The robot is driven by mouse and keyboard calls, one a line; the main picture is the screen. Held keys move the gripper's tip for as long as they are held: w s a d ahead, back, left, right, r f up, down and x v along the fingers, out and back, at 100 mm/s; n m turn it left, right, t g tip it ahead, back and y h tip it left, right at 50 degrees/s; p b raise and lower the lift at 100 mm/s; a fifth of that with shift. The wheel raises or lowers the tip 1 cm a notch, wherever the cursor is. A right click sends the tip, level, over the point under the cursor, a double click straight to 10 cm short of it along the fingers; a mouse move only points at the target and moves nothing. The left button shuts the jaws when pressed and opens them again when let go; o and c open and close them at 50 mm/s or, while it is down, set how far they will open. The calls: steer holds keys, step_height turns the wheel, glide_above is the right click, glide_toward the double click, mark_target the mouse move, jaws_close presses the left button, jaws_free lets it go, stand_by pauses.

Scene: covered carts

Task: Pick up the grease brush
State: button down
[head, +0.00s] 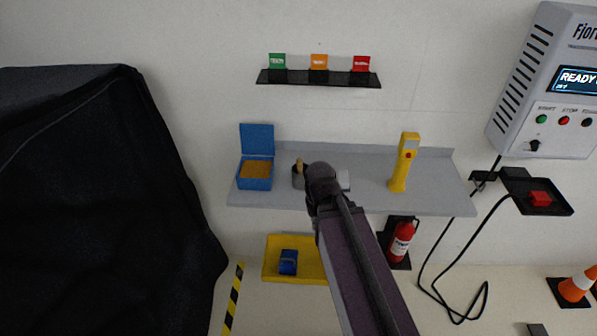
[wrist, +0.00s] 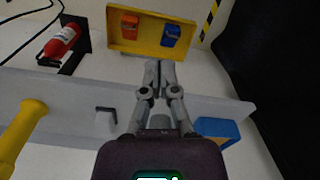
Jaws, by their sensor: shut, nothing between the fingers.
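A tan handle (head: 299,165), probably the grease brush, stands up from a small dark grey cup (head: 298,181) on the wall shelf in the head view. Its lower part is hidden in the cup. My gripper (wrist: 160,66) shows in the wrist view with its fingers shut together and nothing between them. In the head view my wrist covers the fingers, just right of the cup. I cannot make out the brush in the wrist view, where my gripper body may hide it.
The grey shelf (head: 370,202) also bears an open blue box (head: 256,183) at left and a yellow handheld device (head: 404,163) at right. A pale object (head: 344,180) is partly behind my wrist. Below are a yellow tray (head: 313,272) and a fire extinguisher (head: 401,242). A black-covered cart (head: 90,200) fills the left.

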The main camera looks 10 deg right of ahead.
steer(key=c, duration=0.8)
jaws_free()
steer(key=shift+w+r, duration=0.1)
steer(key=o, duration=0.3)
steer(key=shift+w+r+p, duration=0.2)
steer(key=shift+w+p, duration=0.05)
steer(key=shift+p, duration=0.05)
steer(key=shift+o, duration=0.3)
steer(key=w+r+m+p, duration=0.1)
steer(key=w+r+p, duration=0.6)
steer(key=w, duration=0.4)
steer(key=w+r+m+p, duration=0.2)
steer(key=w+r+p, duration=0.6)
steer(key=w, duration=0.4)
steer(key=shift+w+d+r, duration=0.15)
steer(key=shift+w+d, duration=0.05)
steer(key=shift+w, duration=0.1)
steer(key=b, duration=0.8)
glide_above(300, 170)
steer(key=f, duration=0.8)
steer(key=shift+w+d+f, duration=0.1)
steer(key=shift+d+f, duration=0.15)
steer(key=shift+f, duration=0.1)
steer(key=shift+f+b, duration=0.1)
steer(key=shift+b, duration=0.2)
